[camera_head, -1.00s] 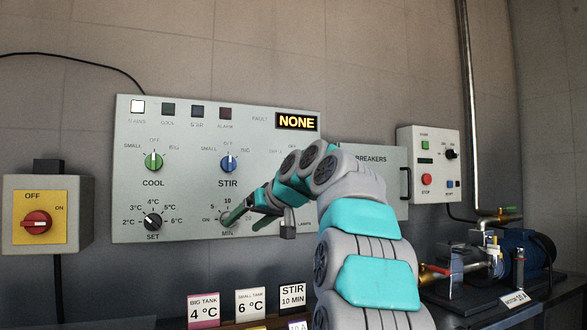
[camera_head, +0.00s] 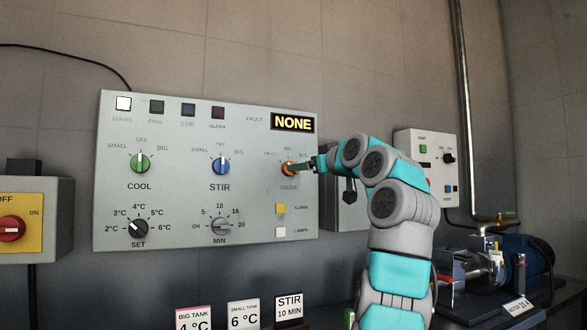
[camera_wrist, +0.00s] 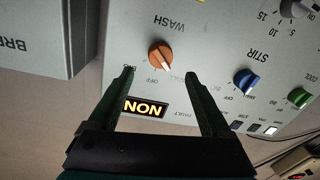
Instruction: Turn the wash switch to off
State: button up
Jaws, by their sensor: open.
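The wash switch is an orange knob (camera_head: 289,170) at the right of the grey control panel, above the word WASH. In the wrist view the same knob (camera_wrist: 160,54) shows upside down, and its white pointer slants to the lower right, to one side of the word OFF. My gripper (camera_wrist: 159,73) is open, with its two dark fingertips spread to either side of the knob in that view. In the head view my gripper (camera_head: 312,165) comes in from the right, its tips close to the knob. Whether they touch it cannot be told.
The stir knob (camera_head: 221,167) and cool knob (camera_head: 140,162) are to the left on the panel. Yellow (camera_head: 280,208) and white (camera_head: 280,232) buttons are below the wash switch. The fault display (camera_head: 292,122) reads NONE. A breaker box (camera_head: 345,215) stands right, partly hidden by my arm.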

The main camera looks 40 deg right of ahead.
jog(key=w+d+p, duration=0.1)
jog(key=w+p, duration=0.1)
jog(key=w, duration=0.4)
jog(key=shift+w, duration=0.4)
grip_shut()
